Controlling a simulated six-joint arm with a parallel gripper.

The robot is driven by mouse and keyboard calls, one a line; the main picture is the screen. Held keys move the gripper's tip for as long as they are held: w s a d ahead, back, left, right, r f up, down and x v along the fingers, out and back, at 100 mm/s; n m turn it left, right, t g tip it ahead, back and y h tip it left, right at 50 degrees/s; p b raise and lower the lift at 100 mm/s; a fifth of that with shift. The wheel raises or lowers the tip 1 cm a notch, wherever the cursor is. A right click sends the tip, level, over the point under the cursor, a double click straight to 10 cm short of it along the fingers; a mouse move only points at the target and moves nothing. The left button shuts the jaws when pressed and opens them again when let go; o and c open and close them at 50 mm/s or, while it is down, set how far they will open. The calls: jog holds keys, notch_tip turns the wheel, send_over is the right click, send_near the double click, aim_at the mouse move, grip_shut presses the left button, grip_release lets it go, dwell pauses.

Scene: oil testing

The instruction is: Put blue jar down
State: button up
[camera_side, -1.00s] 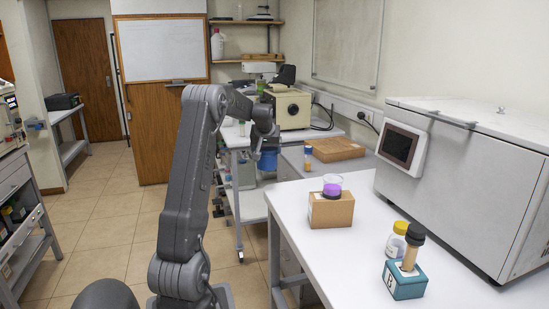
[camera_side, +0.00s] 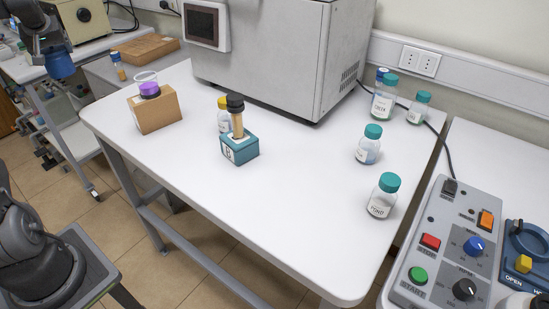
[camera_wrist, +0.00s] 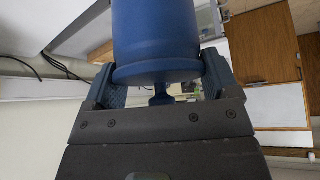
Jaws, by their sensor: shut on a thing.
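The blue jar (camera_side: 60,65) hangs from my gripper at the upper left of the side view, in the air beside the white bench. The jar (camera_wrist: 155,35) fills the upper middle of the wrist view. My gripper (camera_wrist: 160,85) is shut on it, with one finger on each side. In the side view my gripper (camera_side: 50,48) is small and dark, so its fingers are hard to make out there. The far side of the jar is hidden.
The white bench (camera_side: 230,205) holds a cardboard box (camera_side: 155,110) with a purple item, a teal block (camera_side: 240,150) with a black-capped tube, and several teal-capped bottles (camera_side: 370,145). A large grey machine (camera_side: 265,50) stands behind. The bench's front middle is clear. A control panel (camera_side: 450,245) is at right.

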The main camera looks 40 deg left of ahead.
jog(key=r, duration=0.6)
jog(key=shift+w+d+r, duration=0.2)
jog(key=shift+w+d, duration=0.05)
jog(key=shift+w, duration=0.1)
jog(key=w+d+m+t+h, duration=0.2)
jog(key=w+d+m, duration=0.3)
jog(key=w+d, duration=0.65)
jog(key=w+d+m+t+h, duration=0.2)
jog(key=w+d+m, duration=0.45)
jog(key=d, duration=0.85)
jog(key=w+d+m+g+h, duration=0.15)
jog(key=d+m+h, duration=0.65)
jog(key=d, duration=2.7)
notch_tip(320, 180, down, 11)
jog(key=m+y, duration=0.1)
jog(key=m, duration=0.1)
jog(key=shift+y, duration=0.3)
jog(key=shift+w+d+f, duration=0.2)
jog(key=shift+d+f, duration=1.65)
jog(key=shift+d, duration=0.1)
jog(key=shift+w+d+f, duration=0.25)
jog(key=shift+d+f, duration=1.65)
jog(key=shift+d, duration=0.05)
jog(key=shift+w+d+f, duration=0.2)
jog(key=shift+d+f, duration=1.65)
jog(key=shift+d, duration=0.1)
